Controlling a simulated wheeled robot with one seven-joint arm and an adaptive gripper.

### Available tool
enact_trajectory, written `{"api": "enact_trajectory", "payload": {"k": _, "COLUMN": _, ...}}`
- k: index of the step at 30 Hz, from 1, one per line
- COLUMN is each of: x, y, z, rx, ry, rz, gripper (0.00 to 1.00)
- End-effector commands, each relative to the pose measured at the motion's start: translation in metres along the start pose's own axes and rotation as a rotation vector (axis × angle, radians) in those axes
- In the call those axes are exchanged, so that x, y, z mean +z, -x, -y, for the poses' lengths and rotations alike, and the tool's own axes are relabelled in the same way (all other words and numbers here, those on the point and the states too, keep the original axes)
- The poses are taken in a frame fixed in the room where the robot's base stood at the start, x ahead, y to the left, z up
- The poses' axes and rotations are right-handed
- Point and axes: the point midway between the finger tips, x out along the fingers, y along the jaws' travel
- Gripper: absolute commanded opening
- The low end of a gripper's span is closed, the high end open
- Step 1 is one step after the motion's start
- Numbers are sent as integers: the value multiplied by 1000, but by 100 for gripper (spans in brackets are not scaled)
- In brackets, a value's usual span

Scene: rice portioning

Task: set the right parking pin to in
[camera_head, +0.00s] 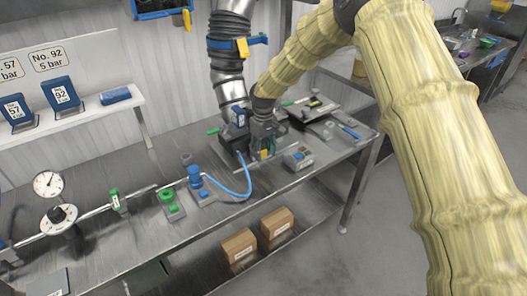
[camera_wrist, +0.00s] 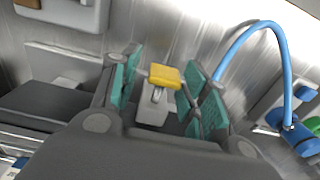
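A yellow-topped pin (camera_wrist: 164,76) on a pale grey block (camera_wrist: 152,108) shows in the wrist view. My gripper (camera_wrist: 162,88) is open, its two green-padded fingers on either side of the pin, with a gap visible on both sides. In the head view, my gripper (camera_head: 264,132) points down at a dark fixture on the bench, and a small yellow piece (camera_head: 264,155) shows just below it. Whether this is the right pin, and whether it is in or out, I cannot tell. My fingers partly hide the fixture.
A blue hose (camera_head: 247,186) curves beside the fixture to a blue valve (camera_head: 194,177). A grey control box (camera_head: 298,157) stands close to the right. Cardboard boxes (camera_head: 239,247) lie on the lower shelf.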

Motion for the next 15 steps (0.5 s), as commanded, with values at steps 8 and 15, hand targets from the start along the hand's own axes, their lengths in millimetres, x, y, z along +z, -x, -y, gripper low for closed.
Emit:
{"api": "enact_trajectory", "payload": {"k": 8, "x": 0, "y": 0, "z": 1, "rx": 0, "ry": 1, "rz": 1, "gripper": 52}}
{"api": "enact_trajectory", "payload": {"k": 15, "x": 0, "y": 16, "z": 1, "rx": 1, "ry": 2, "rz": 0, "gripper": 52}}
